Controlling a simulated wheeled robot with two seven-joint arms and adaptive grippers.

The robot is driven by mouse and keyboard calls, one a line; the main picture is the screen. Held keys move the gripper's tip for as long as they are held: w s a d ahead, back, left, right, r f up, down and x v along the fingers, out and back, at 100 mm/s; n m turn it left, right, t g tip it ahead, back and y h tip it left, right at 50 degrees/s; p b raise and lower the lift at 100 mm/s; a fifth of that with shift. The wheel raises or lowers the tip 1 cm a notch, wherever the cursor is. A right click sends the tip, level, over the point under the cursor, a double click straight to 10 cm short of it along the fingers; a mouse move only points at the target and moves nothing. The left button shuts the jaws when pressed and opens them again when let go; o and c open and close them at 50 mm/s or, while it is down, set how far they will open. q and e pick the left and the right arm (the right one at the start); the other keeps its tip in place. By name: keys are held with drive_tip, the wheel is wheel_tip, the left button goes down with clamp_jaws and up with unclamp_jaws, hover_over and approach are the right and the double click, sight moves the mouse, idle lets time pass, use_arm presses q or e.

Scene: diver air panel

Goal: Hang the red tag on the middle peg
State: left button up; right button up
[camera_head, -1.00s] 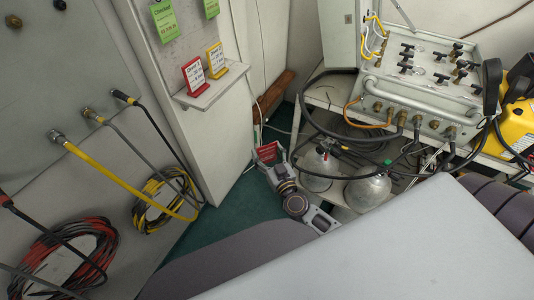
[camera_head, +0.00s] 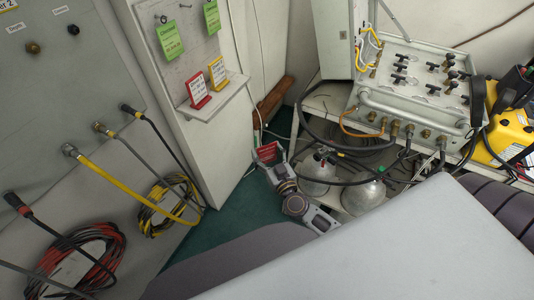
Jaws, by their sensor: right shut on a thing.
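My right gripper (camera_head: 268,152) is low in the middle of the head view, above the green floor and in front of the white cabinet. It is shut on a red tag (camera_head: 267,150) with pale lettering, partly hidden by the fingers. The grey peg board (camera_head: 187,38) is at the upper left, above and left of the gripper and apart from it. One green tag (camera_head: 168,38) hangs at its left and another green tag (camera_head: 211,16) at its right. The middle peg is not clearly made out between them. My left gripper is not in view.
A small shelf (camera_head: 217,98) below the board carries a red-framed card (camera_head: 197,90) and a yellow-framed card (camera_head: 217,73). Hoses hang on the left panel (camera_head: 60,85). Gas cylinders (camera_head: 318,173) and a valve panel (camera_head: 420,85) stand at right.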

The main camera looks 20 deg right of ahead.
sight(266, 149)
drive_tip(key=shift+r+p, duration=0.45)
drive_tip(key=shift+r, duration=0.25)
drive_tip(key=shift+r+p, duration=0.4)
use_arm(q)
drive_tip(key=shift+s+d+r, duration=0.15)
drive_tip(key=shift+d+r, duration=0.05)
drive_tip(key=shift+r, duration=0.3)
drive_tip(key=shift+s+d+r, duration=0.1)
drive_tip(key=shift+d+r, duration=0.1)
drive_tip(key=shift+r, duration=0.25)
use_arm(e)
drive_tip(key=shift+a+r, duration=0.1)
drive_tip(key=shift+r, duration=0.05)
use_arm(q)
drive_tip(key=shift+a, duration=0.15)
use_arm(e)
drive_tip(key=shift+r, duration=0.2)
drive_tip(key=shift+w+a+r+y, duration=0.15)
drive_tip(key=shift+a+r+y, duration=0.15)
drive_tip(key=shift+r, duration=0.3)
drive_tip(key=shift+d+f+g, duration=0.1)
drive_tip(key=shift+f+g, duration=0.2)
drive_tip(key=shift+f, duration=0.1)
drive_tip(key=shift+d+f, duration=0.2)
drive_tip(key=shift+f, duration=0.3)
drive_tip(key=shift+d+f, duration=0.1)
drive_tip(key=shift+f, duration=0.1)
